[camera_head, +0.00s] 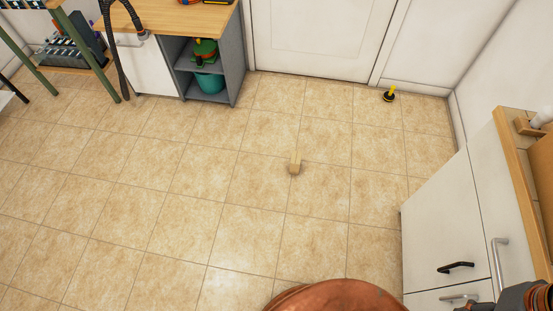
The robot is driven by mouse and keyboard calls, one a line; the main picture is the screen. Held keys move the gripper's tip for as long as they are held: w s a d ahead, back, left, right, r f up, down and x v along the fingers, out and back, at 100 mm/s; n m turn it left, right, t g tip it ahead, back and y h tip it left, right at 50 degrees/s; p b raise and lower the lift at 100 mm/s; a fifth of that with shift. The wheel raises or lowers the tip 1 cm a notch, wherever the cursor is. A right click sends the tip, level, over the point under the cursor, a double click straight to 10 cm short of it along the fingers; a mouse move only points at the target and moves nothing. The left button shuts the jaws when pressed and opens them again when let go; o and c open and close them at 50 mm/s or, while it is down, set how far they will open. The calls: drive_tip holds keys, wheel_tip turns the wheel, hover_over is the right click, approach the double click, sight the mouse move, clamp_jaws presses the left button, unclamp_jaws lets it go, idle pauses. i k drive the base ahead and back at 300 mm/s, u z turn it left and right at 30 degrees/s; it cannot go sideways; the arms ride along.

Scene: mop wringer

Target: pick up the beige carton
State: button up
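A brown-orange box-like thing (543,170) stands on the right counter, cut off by the picture edge. No other thing clearly looks like a beige carton. My gripper's fingers do not show in this view.
A grey cabinet (237,68) with a wooden top and a teal bucket (209,83) stands at the back left. A white cabinet (445,230) with a wooden top stands at right. A yellow-black plunger-like thing (389,95) stands near the back wall. The middle floor is mostly clear.

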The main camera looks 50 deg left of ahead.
sight(296, 156)
drive_tip(key=u, duration=2.2)
drive_tip(key=i, duration=1.4)
drive_tip(key=z, duration=0.2)
